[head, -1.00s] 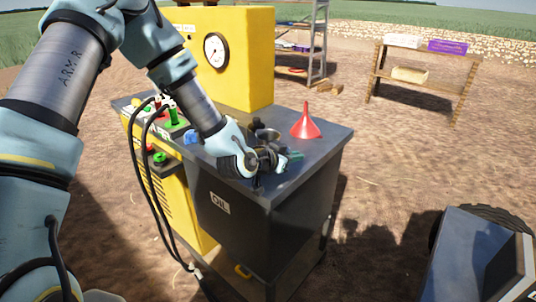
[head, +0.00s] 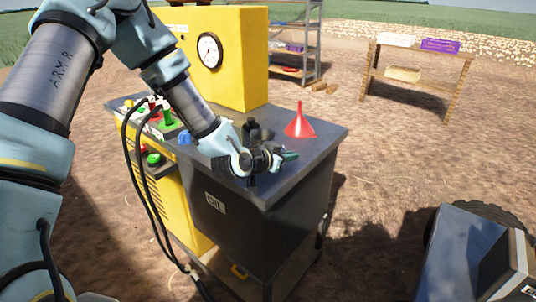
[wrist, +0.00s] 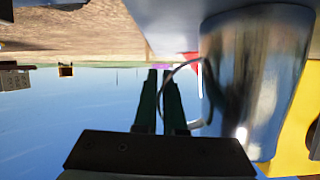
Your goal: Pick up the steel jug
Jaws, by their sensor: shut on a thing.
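The steel jug (wrist: 255,85) fills the right of the wrist view, shiny and upside down in that picture. Its thin curved handle (wrist: 183,66) passes at the green fingers of my gripper (wrist: 160,85), which are shut on it. In the head view my gripper (head: 290,156) is over the top of the dark oil cabinet (head: 318,140), near its front edge. I cannot clearly make out the jug there; small dark shapes show just behind the gripper. I cannot tell whether the jug is clear of the top.
A red funnel (head: 300,124) stands on the cabinet top, right of the gripper. A yellow housing with a gauge (head: 209,50) rises behind. Green and red controls (head: 168,121) and black cables are at left. A wooden rack (head: 418,70) stands farther off; bare ground lies between.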

